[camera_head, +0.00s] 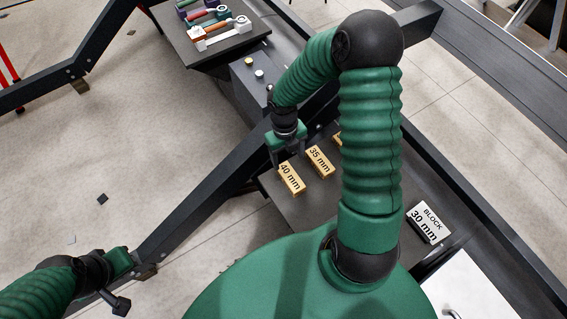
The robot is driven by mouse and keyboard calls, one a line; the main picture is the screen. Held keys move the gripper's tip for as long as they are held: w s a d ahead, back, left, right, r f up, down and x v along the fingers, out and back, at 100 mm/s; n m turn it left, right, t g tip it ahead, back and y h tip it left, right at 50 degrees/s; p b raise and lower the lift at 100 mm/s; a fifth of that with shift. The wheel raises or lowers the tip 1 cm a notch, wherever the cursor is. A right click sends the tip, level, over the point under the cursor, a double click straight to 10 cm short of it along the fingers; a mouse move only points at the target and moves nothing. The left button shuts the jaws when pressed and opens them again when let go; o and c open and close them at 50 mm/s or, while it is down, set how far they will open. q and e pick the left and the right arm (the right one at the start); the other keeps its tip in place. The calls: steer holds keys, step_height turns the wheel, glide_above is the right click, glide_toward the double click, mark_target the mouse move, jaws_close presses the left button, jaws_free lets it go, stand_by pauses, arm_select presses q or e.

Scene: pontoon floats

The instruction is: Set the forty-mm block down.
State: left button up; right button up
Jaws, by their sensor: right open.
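The forty-mm block (292,179) is yellow-tan with "40 mm" printed on top. It lies flat on the dark tray surface (305,218), near its left edge. My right gripper (284,158) is open just behind the block's far end. I cannot tell whether its fingertips touch the block. My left gripper (123,284) is at the lower left, away from the blocks.
The 35 mm block (320,161) lies close on the right, with another tan block partly hidden by my arm. Clamp-like tools (222,33) lie on a dark platform behind. Dark beams frame the area.

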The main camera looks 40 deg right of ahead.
steer(key=s+a+r+m+t, duration=0.2)
steer(key=a+r+m, duration=0.3)
steer(key=m, duration=1.2)
steer(key=s+a+r+m+t, duration=0.1)
steer(key=a+r+m, duration=0.5)
steer(key=m, duration=1)
steer(key=shift+s+r+m+t, duration=0.25)
steer(key=shift+s+m+t, duration=0.15)
steer(key=shift+t, duration=0.1)
steer(key=shift+a, duration=0.1)
